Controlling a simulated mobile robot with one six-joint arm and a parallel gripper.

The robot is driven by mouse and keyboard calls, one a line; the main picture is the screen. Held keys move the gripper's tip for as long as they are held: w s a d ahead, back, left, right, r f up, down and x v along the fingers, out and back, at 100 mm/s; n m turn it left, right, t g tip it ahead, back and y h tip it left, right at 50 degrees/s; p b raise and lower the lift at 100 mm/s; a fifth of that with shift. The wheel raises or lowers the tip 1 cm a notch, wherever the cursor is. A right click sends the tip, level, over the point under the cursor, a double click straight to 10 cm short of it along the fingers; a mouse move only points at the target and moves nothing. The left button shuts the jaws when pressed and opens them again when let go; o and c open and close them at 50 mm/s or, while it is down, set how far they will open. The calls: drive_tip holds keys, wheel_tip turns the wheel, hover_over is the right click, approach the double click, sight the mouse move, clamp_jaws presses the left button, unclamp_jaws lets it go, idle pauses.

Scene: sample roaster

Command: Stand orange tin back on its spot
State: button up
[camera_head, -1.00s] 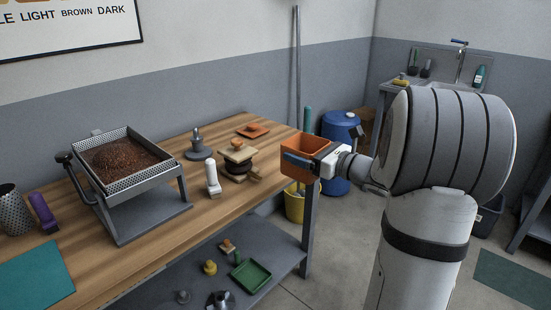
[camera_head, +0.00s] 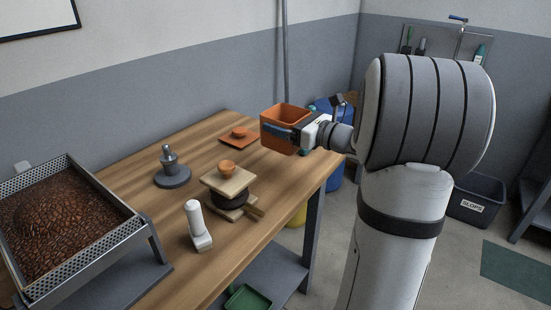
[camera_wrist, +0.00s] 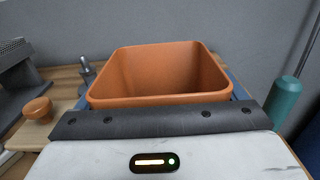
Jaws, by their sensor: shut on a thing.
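The orange tin (camera_head: 283,130) is a square, open-topped box, held upright in my gripper (camera_head: 292,132) near the right end of the wooden bench. In the wrist view the open tin (camera_wrist: 165,75) fills the middle and looks empty as far as I can see inside. My gripper is shut on it. I cannot tell how far above the bench the tin is.
A tamper-like metal tool (camera_head: 172,170), a wooden block stack with an orange knob (camera_head: 229,182) and a white handled tool (camera_head: 198,225) stand on the bench (camera_head: 150,135). A mesh tray of beans (camera_head: 65,225) is at left. A slops bin (camera_head: 473,202) stands on the floor.

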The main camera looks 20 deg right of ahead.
wheel_tip(320, 180, down, 5)
drive_tip(key=shift+w+a+f+b, duration=0.1)
drive_tip(key=shift+a+f+b, duration=0.05)
drive_tip(key=shift+b, duration=0.45)
wheel_tip(320, 180, down, 4)
drive_tip(key=shift+r+b, duration=0.15)
drive_tip(key=shift+b, duration=0.35)
drive_tip(key=shift+r, duration=0.1)
drive_tip(key=shift+f, duration=0.2)
drive_tip(key=o, duration=0.8)
